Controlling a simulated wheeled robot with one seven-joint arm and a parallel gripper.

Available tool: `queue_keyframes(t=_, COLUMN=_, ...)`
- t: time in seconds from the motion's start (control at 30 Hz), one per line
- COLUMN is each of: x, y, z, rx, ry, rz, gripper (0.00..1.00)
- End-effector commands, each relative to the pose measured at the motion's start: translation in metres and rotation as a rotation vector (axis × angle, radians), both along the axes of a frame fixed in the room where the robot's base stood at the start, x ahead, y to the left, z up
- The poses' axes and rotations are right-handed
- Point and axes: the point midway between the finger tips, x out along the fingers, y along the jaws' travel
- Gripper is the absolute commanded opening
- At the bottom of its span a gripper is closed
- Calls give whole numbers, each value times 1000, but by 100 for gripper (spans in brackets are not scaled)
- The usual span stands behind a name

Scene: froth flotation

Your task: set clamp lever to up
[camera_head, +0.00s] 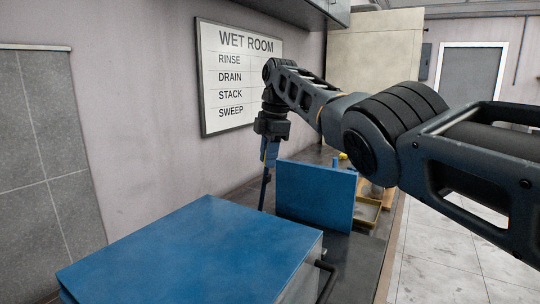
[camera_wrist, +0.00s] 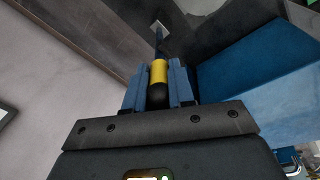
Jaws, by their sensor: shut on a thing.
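The clamp lever (camera_wrist: 159,72) shows in the wrist view as a dark rod with a yellow band and a black rounded end. My gripper (camera_wrist: 157,82) has its two blue fingers closed on either side of the yellow band. The rod runs away from me toward a small light plate near the wall. In the head view my gripper (camera_head: 268,158) points down beside the wall, left of an upright blue panel. A thin dark bar shows below the fingers; I cannot tell whether it is the lever. The lever's grip is hidden there.
A large blue-topped box (camera_head: 195,250) fills the near bench. The upright blue panel (camera_head: 314,196) stands close to the right of my gripper. A yellow tray (camera_head: 368,211) lies beyond it. A sign board (camera_head: 240,78) hangs on the wall. Floor at right is clear.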

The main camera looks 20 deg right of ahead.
Motion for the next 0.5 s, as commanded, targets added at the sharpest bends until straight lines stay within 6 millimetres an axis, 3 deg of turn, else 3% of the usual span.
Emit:
queue_keyframes(t=0.47, x=0, y=4, z=-1, rx=-6, ry=3, rz=4, gripper=0)
queue_keyframes(t=0.5, x=1, y=4, z=-1, rx=-6, ry=3, rz=4, gripper=27)
